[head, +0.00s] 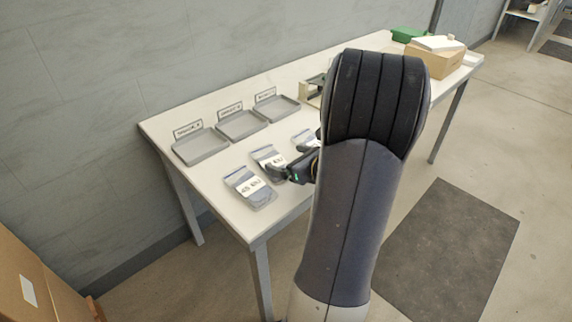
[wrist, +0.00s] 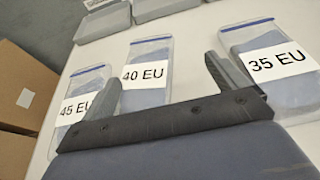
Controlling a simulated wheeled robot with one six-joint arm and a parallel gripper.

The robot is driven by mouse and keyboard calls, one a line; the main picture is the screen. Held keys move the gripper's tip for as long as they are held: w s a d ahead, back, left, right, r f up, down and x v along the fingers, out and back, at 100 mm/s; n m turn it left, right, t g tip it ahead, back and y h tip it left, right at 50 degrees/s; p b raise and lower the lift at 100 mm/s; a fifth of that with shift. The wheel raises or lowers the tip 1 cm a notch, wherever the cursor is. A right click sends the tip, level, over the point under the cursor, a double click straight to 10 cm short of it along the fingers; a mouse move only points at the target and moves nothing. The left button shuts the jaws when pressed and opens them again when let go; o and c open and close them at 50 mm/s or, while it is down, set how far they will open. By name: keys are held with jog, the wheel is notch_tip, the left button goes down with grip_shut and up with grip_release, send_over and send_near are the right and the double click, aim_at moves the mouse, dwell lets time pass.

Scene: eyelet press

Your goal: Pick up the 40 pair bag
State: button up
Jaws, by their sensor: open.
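In the wrist view the 40 pair bag (wrist: 147,76) lies flat on the table, a clear bag with a blue top edge and a white label reading 40 EU. It also shows in the head view (head: 268,157), partly hidden by my gripper. My gripper (wrist: 163,75) is open and empty, with its fingers on either side of the lower part of that bag in the picture. I cannot tell how high the fingers are above the table. In the head view my gripper (head: 290,170) is partly hidden behind my arm.
The 45 EU bag (wrist: 77,106) lies to the left and the 35 EU bag (wrist: 275,66) to the right. Three grey trays (head: 241,125) with sign cards stand behind the bags on the white table (head: 161,122). A cardboard box (head: 436,61) stands at the far end.

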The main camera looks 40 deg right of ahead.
jog(key=shift+s+a+f+g, duration=0.1)
jog(key=shift+f+g, duration=0.05)
jog(key=shift+f, duration=0.4)
jog(key=shift+s+a+f+g, duration=0.1)
jog(key=shift+f+g, duration=0.05)
jog(key=shift+f, duration=0.35)
jog(key=shift+w, duration=0.1)
jog(key=c, duration=1.4)
jog(key=shift+d+r, duration=0.15)
jog(key=shift+r, duration=0.15)
jog(key=shift+d+r+p, duration=0.1)
jog(key=shift+r+p, duration=0.3)
jog(key=shift+r, duration=0.2)
grip_shut()
jog(key=r+p, duration=0.1)
jog(key=r, duration=0.3)
jog(key=r+p, duration=0.1)
jog(key=r, duration=0.2)
jog(key=shift+w+r+p, duration=0.2)
jog(key=shift+r+p, duration=0.15)
jog(key=shift+r, duration=0.5)
jog(key=c, duration=0.6)
grip_release()
jog(key=shift+c, duration=0.2)
